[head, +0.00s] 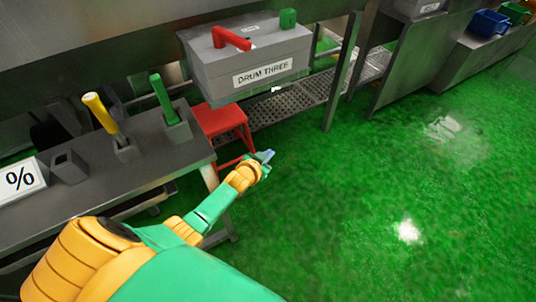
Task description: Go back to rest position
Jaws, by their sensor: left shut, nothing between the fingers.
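My left arm comes in from the lower left, and my left gripper (265,156) is shut and empty. It is in front of the red stool (222,120) in the picture, over the green floor and just right of the table's edge. My right gripper is not in view.
Behind is a grey box labelled "DRUM THREE" (215,75) with a red handle. The green floor (400,190) at right is clear.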

